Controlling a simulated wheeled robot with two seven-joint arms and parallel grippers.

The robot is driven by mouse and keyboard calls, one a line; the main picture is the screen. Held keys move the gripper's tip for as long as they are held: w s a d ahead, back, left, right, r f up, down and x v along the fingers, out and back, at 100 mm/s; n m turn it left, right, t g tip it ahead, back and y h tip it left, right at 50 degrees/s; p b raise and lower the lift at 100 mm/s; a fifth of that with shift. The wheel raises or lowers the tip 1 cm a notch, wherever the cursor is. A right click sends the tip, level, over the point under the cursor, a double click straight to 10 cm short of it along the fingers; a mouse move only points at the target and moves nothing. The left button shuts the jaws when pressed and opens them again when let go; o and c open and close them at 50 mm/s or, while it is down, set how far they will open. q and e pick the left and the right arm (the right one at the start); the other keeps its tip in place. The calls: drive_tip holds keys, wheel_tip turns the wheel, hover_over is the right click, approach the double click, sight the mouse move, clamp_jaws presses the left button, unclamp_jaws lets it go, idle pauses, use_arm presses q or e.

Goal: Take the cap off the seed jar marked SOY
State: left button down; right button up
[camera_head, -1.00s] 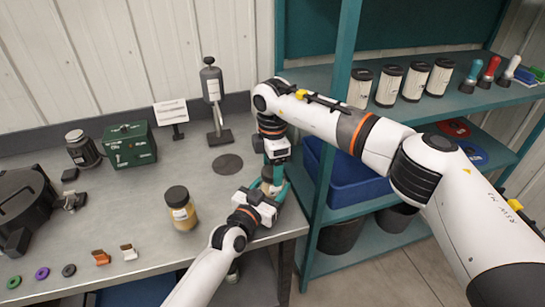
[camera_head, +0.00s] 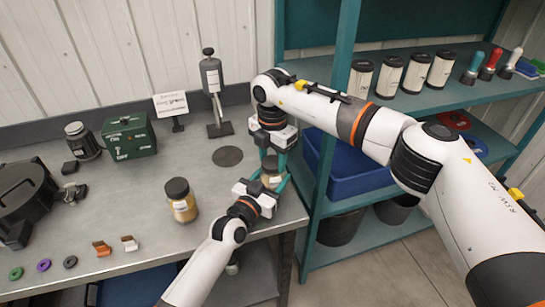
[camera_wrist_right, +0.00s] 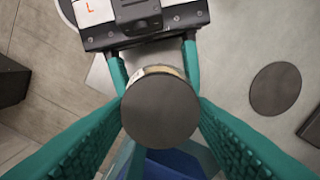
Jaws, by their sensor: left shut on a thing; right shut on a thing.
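A jar (camera_head: 272,181) with a tan body is held upright near the table's right edge. My left gripper (camera_head: 273,187) is shut around its body from the front. The dark round cap (camera_wrist_right: 159,109) fills the middle of the right wrist view, with a tan strip of the jar showing past its far edge. My right gripper (camera_wrist_right: 160,105) points down from above and is shut on the cap, one teal finger on each side. Whether the cap is seated or loose is hidden, and no label on this jar is readable.
A second black-capped jar (camera_head: 181,201) stands on the table (camera_head: 130,205) to the left. A dark disc (camera_head: 227,156) lies behind. A teal shelf (camera_head: 345,150) with a blue bin (camera_head: 350,180) is close on the right. A stand (camera_head: 213,90) and a sign (camera_head: 171,104) stand behind.

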drive_tip(key=n, duration=0.4)
drive_tip(key=shift+n, duration=0.3)
drive_tip(key=n, duration=1)
drive_tip(key=shift+n, duration=0.4)
drive_tip(key=n, duration=0.4)
drive_tip(key=shift+r, duration=0.1)
drive_tip(key=n, duration=0.8)
drive_tip(key=shift+n, duration=0.4)
drive_tip(key=n, duration=0.9)
